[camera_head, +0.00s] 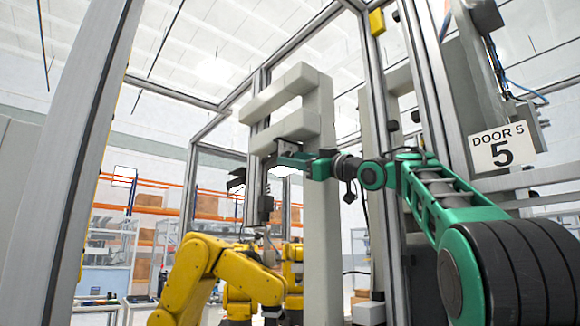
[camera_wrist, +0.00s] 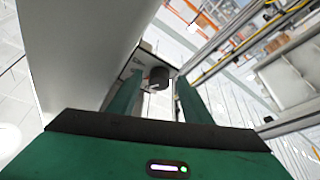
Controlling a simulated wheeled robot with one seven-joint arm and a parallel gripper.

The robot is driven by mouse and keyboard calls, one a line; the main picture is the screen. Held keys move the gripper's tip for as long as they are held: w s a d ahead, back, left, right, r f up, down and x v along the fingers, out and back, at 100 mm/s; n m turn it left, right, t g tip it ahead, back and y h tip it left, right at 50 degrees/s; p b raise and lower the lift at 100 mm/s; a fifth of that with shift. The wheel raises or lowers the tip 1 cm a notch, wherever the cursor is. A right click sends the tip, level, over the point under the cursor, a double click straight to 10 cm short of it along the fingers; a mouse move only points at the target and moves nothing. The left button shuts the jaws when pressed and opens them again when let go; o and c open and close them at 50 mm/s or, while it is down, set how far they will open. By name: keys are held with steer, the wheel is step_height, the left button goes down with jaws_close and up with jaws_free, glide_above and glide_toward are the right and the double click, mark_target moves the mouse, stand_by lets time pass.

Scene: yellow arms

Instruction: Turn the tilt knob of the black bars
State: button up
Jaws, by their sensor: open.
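My gripper (camera_head: 288,160) reaches left across the pale grey post in the head view, beneath its blocky arms. In the wrist view the two green fingers of my gripper (camera_wrist: 158,82) are spread apart. A dark round knob (camera_wrist: 158,75) shows in the gap between the fingertips, on or near a pale plate. I cannot tell whether a finger touches it. In the head view small black bars (camera_head: 237,179) stand just left of my gripper, and another black part (camera_head: 265,208) hangs lower. The knob cannot be made out in the head view.
The grey post (camera_head: 318,215) stands close beside my gripper, and its pale side (camera_wrist: 75,50) fills the upper left of the wrist view. A yellow robot arm (camera_head: 215,270) is below. Metal frame posts (camera_head: 85,150) and a "DOOR 5" sign (camera_head: 498,147) surround the cell.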

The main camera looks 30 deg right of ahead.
steer(key=v, duration=1)
steer(key=shift+f, duration=0.1)
